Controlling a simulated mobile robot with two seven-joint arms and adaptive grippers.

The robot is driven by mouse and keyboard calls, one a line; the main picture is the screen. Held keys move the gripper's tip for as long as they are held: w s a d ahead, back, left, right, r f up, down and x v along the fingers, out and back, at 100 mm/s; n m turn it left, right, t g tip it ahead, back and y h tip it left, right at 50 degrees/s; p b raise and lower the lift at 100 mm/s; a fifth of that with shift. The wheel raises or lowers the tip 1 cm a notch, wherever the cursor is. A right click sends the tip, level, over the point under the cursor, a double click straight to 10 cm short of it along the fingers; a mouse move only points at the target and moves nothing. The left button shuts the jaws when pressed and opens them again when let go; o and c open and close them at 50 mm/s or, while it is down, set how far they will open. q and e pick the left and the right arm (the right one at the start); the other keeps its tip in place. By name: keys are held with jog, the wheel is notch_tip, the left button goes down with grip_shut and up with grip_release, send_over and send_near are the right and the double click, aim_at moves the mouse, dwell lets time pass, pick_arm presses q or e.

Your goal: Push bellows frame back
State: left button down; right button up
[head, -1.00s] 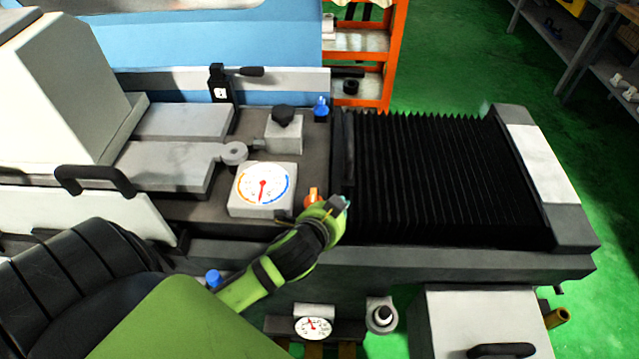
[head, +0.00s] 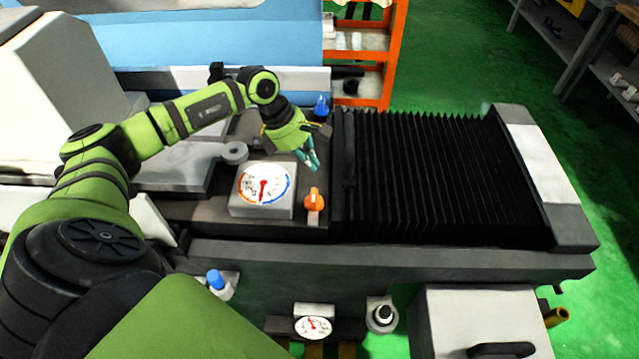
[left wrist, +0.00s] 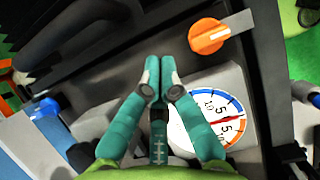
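The black bellows frame (head: 345,165) is the upright bar at the left end of the pleated black bellows (head: 430,175) in the head view. The bellows reach right to the grey end block (head: 550,180). My left gripper (head: 312,163) points down just left of the frame, above the dark deck between the gauge and the frame. In the left wrist view its teal fingertips (left wrist: 160,78) are together with nothing between them. I cannot tell whether they touch the frame. My right gripper is not in view.
A dial gauge (head: 263,188) and an orange knob (head: 314,198) sit close to my left gripper. A blue knob (head: 321,107) stands behind it. A grey ring-ended part (head: 233,153) lies to the left. An orange rack (head: 390,60) stands behind the machine.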

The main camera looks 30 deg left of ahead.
aim_at(406, 193)
pick_arm(q)
jog(key=b+x, duration=0.1)
jog(key=x, duration=0.2)
jog(key=a+b+x, duration=0.1)
jog(key=b+x, duration=0.1)
jog(key=x, duration=0.1)
jog(key=b+x, duration=0.2)
jog(key=x, duration=0.1)
jog(key=shift+s+a+f, duration=0.25)
jog(key=shift+f, duration=0.3)
jog(key=shift+d, duration=0.1)
jog(key=w+d+b, duration=0.3)
jog(key=d, duration=0.3)
jog(key=w+d+b, duration=0.3)
jog(key=w+d, duration=0.1)
jog(key=d, duration=0.1)
jog(key=w+d+b, duration=0.3)
jog(key=d, duration=0.3)
jog(key=shift+w+d+r+b, duration=0.1)
jog(key=shift+w+d+b, duration=0.25)
jog(key=shift+w+b, duration=0.05)
jog(key=shift+a+r, duration=0.1)
